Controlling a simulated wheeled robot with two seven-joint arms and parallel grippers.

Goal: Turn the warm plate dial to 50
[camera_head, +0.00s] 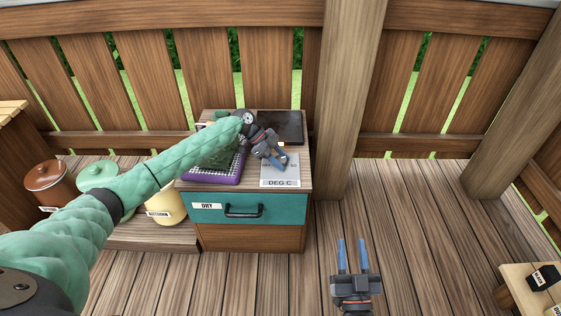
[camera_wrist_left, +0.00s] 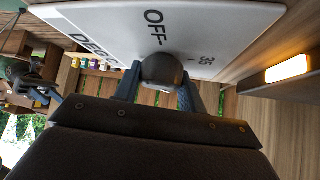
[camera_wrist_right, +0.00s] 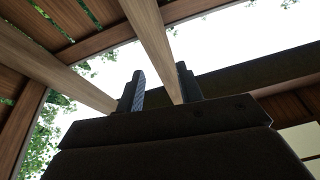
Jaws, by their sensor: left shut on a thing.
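The dial panel (camera_head: 282,183) is a pale plate marked "DEG C" on the front right of the cabinet top. In the left wrist view the panel (camera_wrist_left: 110,22) shows "OFF" and "35" near the dark round dial knob (camera_wrist_left: 162,70). My left gripper (camera_head: 278,161) is at the panel, its blue fingers shut on the knob from both sides. The fingers and wrist hide the knob in the head view. A dark flat plate (camera_head: 284,124) lies behind the panel. My right gripper (camera_head: 351,243) is open and empty over the deck; its parted fingers also show in the right wrist view (camera_wrist_right: 160,88).
The cabinet has a teal drawer (camera_head: 275,209) labelled "DRY". A purple-edged tray (camera_head: 207,179) lies left of the panel, partly under my left arm. Lidded jars (camera_head: 50,184) stand at left. A wooden post (camera_head: 346,100) rises right of the cabinet.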

